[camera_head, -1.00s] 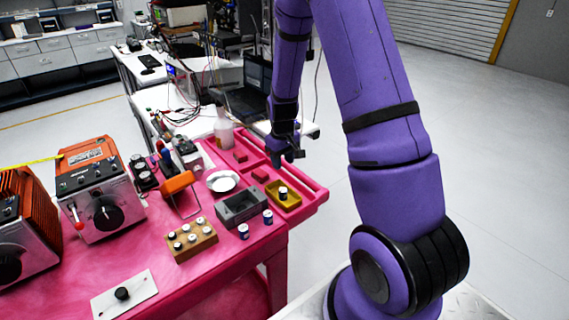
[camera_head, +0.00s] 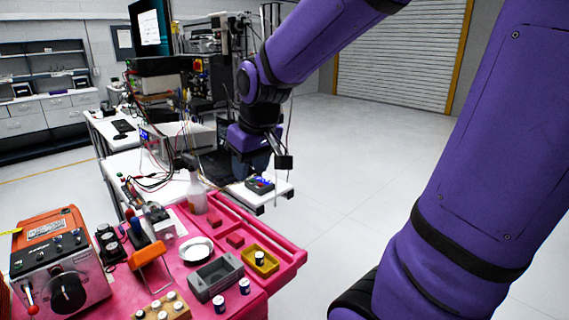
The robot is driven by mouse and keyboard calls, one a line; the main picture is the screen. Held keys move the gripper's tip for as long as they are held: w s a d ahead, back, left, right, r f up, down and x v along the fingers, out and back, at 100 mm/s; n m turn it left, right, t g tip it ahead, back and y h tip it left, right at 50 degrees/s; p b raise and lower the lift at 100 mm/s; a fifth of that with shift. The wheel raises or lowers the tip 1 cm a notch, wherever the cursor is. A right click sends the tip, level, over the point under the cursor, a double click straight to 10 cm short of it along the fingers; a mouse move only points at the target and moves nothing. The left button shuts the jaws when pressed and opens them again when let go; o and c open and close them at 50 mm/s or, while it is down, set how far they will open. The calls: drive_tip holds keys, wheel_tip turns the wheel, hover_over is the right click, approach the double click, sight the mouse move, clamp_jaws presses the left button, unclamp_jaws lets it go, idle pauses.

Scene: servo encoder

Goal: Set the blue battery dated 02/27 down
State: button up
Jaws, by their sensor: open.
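Small blue-and-white batteries stand on the pink bench; their dates are too small to read, so I cannot tell which is 02/27. One battery (camera_head: 260,257) stands upright in the yellow tray (camera_head: 273,268). Two more, a right one (camera_head: 244,286) and a left one (camera_head: 219,304), stand on the bench beside the grey open box (camera_head: 205,291). Several sit in the wooden block (camera_head: 181,313), cut off by the lower edge. My gripper (camera_head: 256,172) is open, raised beyond the bench's far side and well apart from the yellow tray; I see nothing held in it.
A white dish (camera_head: 197,249), red blocks (camera_head: 235,241) and a spray bottle (camera_head: 196,196) stand near the grey box. An orange-topped instrument (camera_head: 60,262) fills the left. A dark device with a blue display (camera_head: 260,184) lies on the white table behind.

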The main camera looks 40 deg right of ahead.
drive_tip(key=s+a+r+t, duration=0.1)
drive_tip(key=s+r, duration=0.2)
drive_tip(key=s, duration=0.4)
drive_tip(key=s+a+r, duration=0.2)
drive_tip(key=s+r, duration=0.1)
drive_tip(key=s, duration=0.3)
drive_tip(key=shift+s+t, duration=0.35)
drive_tip(key=shift+t, duration=0.05)
